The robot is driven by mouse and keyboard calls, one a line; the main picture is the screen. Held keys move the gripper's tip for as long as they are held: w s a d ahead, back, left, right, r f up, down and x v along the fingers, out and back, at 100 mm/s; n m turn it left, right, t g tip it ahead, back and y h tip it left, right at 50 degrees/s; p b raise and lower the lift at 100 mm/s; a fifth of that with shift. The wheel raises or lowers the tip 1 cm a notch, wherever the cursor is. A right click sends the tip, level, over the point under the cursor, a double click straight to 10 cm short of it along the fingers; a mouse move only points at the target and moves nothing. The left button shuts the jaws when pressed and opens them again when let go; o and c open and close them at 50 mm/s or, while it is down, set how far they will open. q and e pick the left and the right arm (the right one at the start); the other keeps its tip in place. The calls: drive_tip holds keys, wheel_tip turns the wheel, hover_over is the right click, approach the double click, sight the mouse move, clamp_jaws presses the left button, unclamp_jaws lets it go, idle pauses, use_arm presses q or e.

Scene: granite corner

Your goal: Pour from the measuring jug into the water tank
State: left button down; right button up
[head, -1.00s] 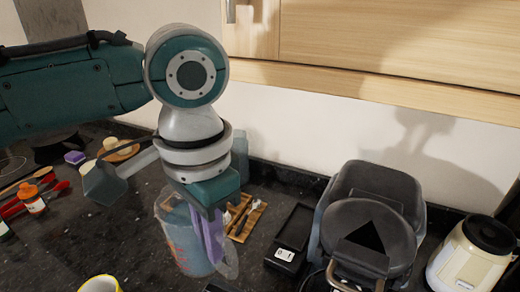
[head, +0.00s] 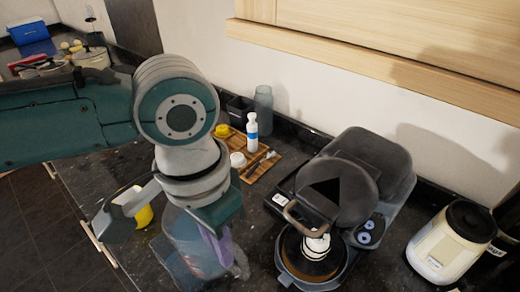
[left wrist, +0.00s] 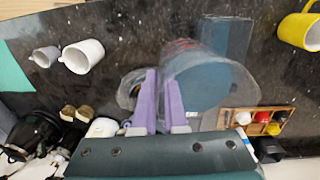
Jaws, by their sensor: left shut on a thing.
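The measuring jug (head: 185,240) is clear with red markings and a bluish content. My left gripper (head: 218,240) is shut on its handle side and holds it in front of the arm; the fingers partly hide it. In the left wrist view, the purple fingers (left wrist: 158,105) close at the jug (left wrist: 200,80). A dark grey machine (head: 375,165) stands right of the jug, with a round dark vessel (head: 300,278) at its front. I cannot tell for certain which part is the water tank. My right gripper is not in view.
A wooden tray (head: 262,168) with small items, a white bottle (head: 252,130) and a translucent container (head: 264,105) stand behind. A cream appliance (head: 450,240) is at the right. A yellow mug (head: 143,214) is at the left. A wooden cabinet (head: 400,45) hangs above.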

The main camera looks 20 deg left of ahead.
sight(228, 270)
use_arm(q)
wheel_tip(228, 270, down, 3)
drive_tip(key=b, duration=0.3)
drive_tip(key=shift+d+f+h, duration=0.1)
drive_tip(key=shift+f+h, duration=0.05)
drive_tip(key=shift+h, duration=0.25)
drive_tip(key=shift+r, duration=0.35)
drive_tip(key=shift+f, duration=0.15)
drive_tip(key=shift+f+g+h, duration=0.25)
drive_tip(key=shift+g+h, duration=0.05)
drive_tip(key=shift+h, duration=0.1)
drive_tip(key=shift+d, duration=0.1)
drive_tip(key=shift+f+h+b, duration=0.2)
drive_tip(key=shift+h+b, duration=0.2)
drive_tip(key=shift+b, duration=0.05)
drive_tip(key=shift+r+g+h+b, duration=0.15)
drive_tip(key=shift+g+h+b, duration=0.2)
drive_tip(key=shift+h, duration=0.25)
drive_tip(key=shift+r, duration=0.1)
idle(0.5)
drive_tip(key=shift+r+g+h+b, duration=0.2)
drive_tip(key=shift+g+h+b, duration=0.15)
drive_tip(key=shift+h, duration=0.45)
